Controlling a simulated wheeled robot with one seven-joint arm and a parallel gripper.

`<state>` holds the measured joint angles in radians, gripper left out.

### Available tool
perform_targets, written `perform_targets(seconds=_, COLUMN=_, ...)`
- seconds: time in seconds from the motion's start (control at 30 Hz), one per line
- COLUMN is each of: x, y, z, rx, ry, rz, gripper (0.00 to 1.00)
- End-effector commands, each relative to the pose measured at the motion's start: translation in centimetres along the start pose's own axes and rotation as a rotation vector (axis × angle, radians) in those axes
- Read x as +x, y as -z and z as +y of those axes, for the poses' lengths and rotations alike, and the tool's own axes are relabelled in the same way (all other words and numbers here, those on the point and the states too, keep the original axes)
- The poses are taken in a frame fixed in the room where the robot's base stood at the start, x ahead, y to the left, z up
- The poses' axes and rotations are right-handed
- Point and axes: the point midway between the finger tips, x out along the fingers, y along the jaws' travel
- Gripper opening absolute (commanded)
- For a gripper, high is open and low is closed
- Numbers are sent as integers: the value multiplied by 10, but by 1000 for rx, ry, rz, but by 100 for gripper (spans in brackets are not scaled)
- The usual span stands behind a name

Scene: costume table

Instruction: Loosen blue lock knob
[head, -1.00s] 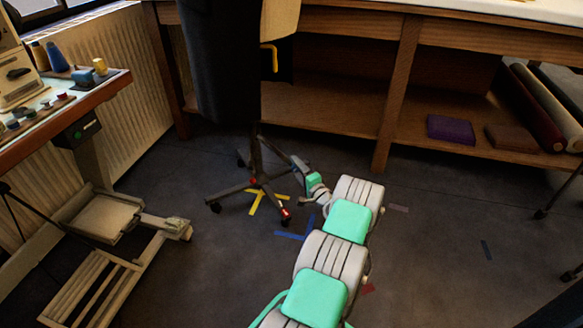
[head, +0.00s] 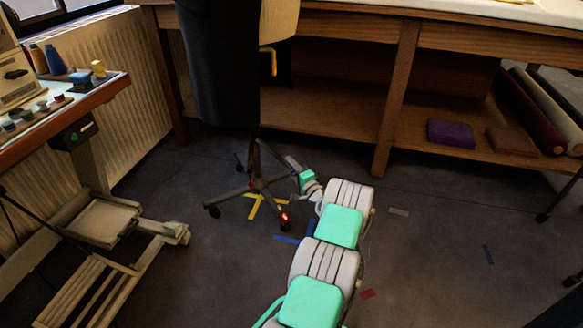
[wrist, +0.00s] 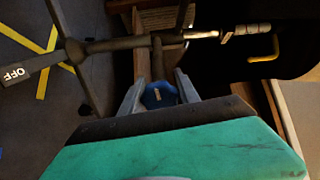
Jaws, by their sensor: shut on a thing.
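The blue lock knob (wrist: 160,94) shows in the wrist view, with a small pale mark on its face. It sits beside the dark metal post (wrist: 120,45) of the wheeled stand. My gripper (wrist: 160,91) has one finger on each side of the knob and is shut on it. In the head view my gripper (head: 303,172) reaches in low beside the stand, under the black garment (head: 218,65). The knob cannot be made out in the head view.
The stand's wheeled legs (head: 256,185) rest over yellow floor tape (head: 258,206), with a red light on one leg. A wooden shelf unit (head: 395,95) stands behind. A yellow hook (head: 270,60) hangs above. A sewing table (head: 105,88) is at left. Floor at right is mostly clear.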

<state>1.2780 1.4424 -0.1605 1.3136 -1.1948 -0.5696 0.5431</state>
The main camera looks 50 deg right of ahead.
Motion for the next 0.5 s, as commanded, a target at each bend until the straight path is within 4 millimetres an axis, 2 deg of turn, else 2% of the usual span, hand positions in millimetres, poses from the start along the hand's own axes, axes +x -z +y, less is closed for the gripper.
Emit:
perform_targets(seconds=0.03, x=0, y=0, z=0, rx=0, ry=0, rz=0, gripper=13)
perform_targets(seconds=0.2, x=0, y=0, z=0, rx=0, ry=0, rz=1, gripper=0)
perform_targets(seconds=0.5, x=0, y=1, z=0, rx=-28, ry=4, rz=1, gripper=0)
